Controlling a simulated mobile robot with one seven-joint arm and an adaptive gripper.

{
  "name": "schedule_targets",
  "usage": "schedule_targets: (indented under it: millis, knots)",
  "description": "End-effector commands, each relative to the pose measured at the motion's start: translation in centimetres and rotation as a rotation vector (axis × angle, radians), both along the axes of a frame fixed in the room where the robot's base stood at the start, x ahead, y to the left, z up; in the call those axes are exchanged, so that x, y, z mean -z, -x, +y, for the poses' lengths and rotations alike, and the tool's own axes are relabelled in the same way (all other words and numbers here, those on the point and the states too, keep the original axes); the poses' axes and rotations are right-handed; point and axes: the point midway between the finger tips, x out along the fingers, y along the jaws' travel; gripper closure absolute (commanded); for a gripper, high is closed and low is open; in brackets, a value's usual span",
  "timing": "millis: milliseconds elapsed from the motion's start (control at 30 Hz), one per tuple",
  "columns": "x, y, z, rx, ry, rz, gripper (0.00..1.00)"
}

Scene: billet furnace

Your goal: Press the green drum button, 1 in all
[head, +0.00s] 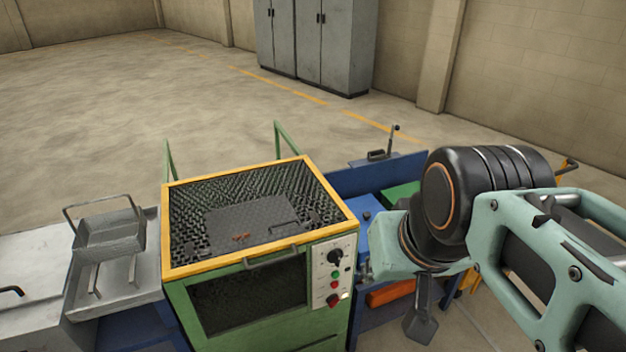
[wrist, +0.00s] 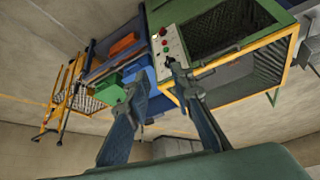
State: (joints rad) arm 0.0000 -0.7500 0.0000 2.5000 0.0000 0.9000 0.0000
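The green button (head: 336,274) is a small round cap on the light control panel (head: 325,288) at the front right of the green furnace-like machine. It sits below a black knob (head: 335,257) and above red buttons. The panel (wrist: 158,63) also shows in the wrist view, tilted, near the fingertips. My gripper (wrist: 158,84) is open and empty, its two fingers apart. In the head view a dark finger (head: 422,314) hangs below my wrist, right of the panel and apart from it; the other finger is hidden.
The machine's yellow-rimmed top (head: 180,270) holds dark mesh and a plate. Blue and green boxes and an orange bin (head: 390,293) lie right of the machine, beneath my arm. Open floor lies behind.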

Motion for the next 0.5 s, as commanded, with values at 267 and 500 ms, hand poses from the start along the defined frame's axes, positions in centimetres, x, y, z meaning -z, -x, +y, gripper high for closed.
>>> schedule_targets:
  millis: [267,500]
  knots:
    - [0.00,0.00,0.00,0.000,0.000,0.000,1.00]
    - [0.00,0.00,0.00,0.000,0.000,0.000,1.00]
